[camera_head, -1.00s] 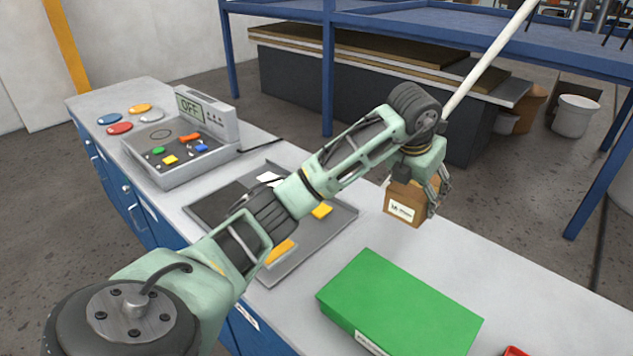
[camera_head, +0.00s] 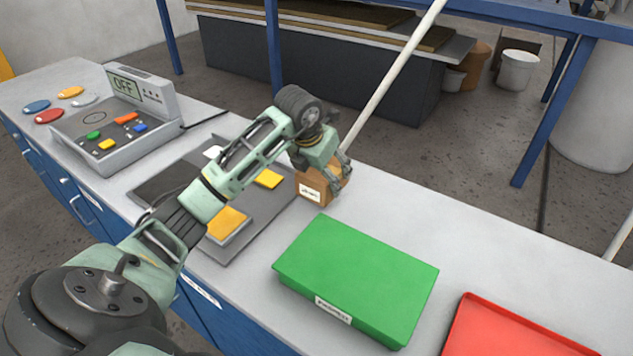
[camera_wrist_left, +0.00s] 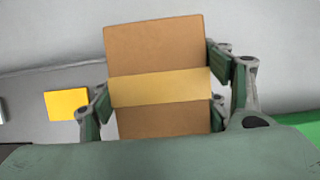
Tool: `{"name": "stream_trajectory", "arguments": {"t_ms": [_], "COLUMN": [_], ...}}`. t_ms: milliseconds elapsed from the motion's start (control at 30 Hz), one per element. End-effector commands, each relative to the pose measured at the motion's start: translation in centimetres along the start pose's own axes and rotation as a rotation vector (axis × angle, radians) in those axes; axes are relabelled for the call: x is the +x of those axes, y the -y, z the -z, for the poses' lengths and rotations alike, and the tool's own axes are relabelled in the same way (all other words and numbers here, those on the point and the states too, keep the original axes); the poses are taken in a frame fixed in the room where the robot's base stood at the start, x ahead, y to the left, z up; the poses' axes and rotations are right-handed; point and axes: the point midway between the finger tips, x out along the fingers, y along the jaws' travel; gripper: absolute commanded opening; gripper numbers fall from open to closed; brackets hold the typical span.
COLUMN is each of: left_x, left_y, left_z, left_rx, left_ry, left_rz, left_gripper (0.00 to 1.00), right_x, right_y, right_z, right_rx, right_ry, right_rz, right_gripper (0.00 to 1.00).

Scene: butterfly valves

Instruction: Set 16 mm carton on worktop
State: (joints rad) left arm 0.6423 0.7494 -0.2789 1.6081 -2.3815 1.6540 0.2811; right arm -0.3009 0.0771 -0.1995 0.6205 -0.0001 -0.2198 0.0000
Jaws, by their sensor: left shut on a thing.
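A small brown carton (camera_head: 316,187) with a white label is at the back edge of the grey worktop (camera_head: 455,235), behind the green box. My left gripper (camera_head: 338,168) is shut on the carton from above. In the left wrist view the carton (camera_wrist_left: 158,50), with a pale tape band, sits between the two fingers (camera_wrist_left: 160,95). I cannot tell whether its underside touches the worktop or hangs just above it. The label text is too small to read. My right gripper is in neither view.
A green box (camera_head: 355,270) stands in front of the carton, with a red tray (camera_head: 520,335) to its right. A grey tray (camera_head: 225,240) with yellow pieces lies left. A device reading OFF (camera_head: 140,90) stands far left. Worktop right of the carton is clear.

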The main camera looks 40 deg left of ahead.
Motion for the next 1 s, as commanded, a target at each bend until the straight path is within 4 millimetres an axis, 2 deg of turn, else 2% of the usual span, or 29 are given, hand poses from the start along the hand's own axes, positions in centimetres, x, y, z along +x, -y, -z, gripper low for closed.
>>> {"name": "stream_trajectory", "arguments": {"t_ms": [100,267,600,900,933,1000], "left_x": [0.1,0.6,3.9,4.2,4.4,4.4], "left_y": [-1.1,-1.3,-1.3,-1.3,-1.3,-1.3], "left_z": [0.4,0.7,2.1,2.2,2.4,2.4], "left_rx": [-0.001,0.001,0.000,0.001,0.001,0.001], "left_ry": [0.007,0.006,0.006,0.007,0.000,0.000], "left_rz": [0.000,0.000,0.001,-0.001,0.000,0.000], "left_gripper": [0.07,0.07,0.07,0.07,0.72,0.78], "right_x": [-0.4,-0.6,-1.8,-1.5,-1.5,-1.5], "right_y": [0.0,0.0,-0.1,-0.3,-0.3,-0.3], "right_z": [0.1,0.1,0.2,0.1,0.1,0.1], "right_rx": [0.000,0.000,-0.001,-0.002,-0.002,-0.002], "right_ry": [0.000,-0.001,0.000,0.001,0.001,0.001], "right_rz": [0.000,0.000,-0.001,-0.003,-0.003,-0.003], "right_gripper": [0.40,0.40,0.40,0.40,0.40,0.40]}}
